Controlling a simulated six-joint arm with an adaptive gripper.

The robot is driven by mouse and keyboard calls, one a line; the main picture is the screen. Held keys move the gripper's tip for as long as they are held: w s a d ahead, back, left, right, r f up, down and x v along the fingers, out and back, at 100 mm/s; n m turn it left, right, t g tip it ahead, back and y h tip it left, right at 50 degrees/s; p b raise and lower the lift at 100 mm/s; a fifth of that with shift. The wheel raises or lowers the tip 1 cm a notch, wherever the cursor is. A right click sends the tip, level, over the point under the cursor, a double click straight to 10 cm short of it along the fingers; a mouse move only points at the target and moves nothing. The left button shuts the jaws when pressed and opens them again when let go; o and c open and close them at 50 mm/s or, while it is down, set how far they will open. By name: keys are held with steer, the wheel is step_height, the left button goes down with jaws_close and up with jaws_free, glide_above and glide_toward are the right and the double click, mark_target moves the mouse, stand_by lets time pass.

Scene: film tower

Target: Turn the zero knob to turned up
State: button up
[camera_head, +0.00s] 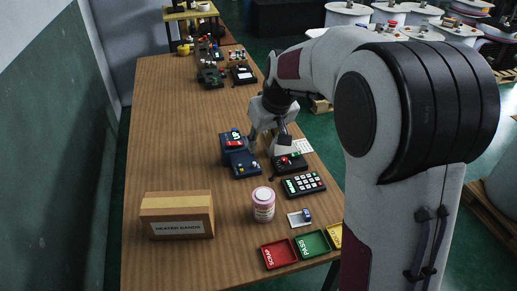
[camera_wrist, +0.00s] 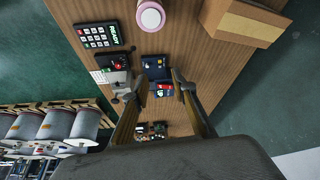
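A dark blue instrument (camera_head: 240,158) with a raised lit display and small knobs on its front panel stands on the wooden table. It also shows in the wrist view (camera_wrist: 156,68), between the two fingertips in the picture. No label marking the zero knob is readable; the small knobs (camera_head: 241,170) are too small to tell apart or read their setting. My gripper (camera_head: 268,143) is just right of this instrument in the head view. The wrist view shows my gripper (camera_wrist: 160,82) with its fingers spread wide and nothing between them. Height and contact cannot be told.
A black box with a red control (camera_head: 290,163) and a keypad (camera_head: 303,185) lie close on the right. A pink-lidded jar (camera_head: 263,204), a carton (camera_head: 178,215) and red and green trays (camera_head: 279,254) stand nearer.

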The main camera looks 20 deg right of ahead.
step_height(320, 180, down, 5)
steer(key=w+g, duration=0.1)
steer(key=m+t+h, duration=0.1)
steer(key=m, duration=0.1)
glide_toward(254, 163)
steer(key=shift+f, duration=0.15)
stand_by(0.4)
steer(key=shift+x, duration=3.75)
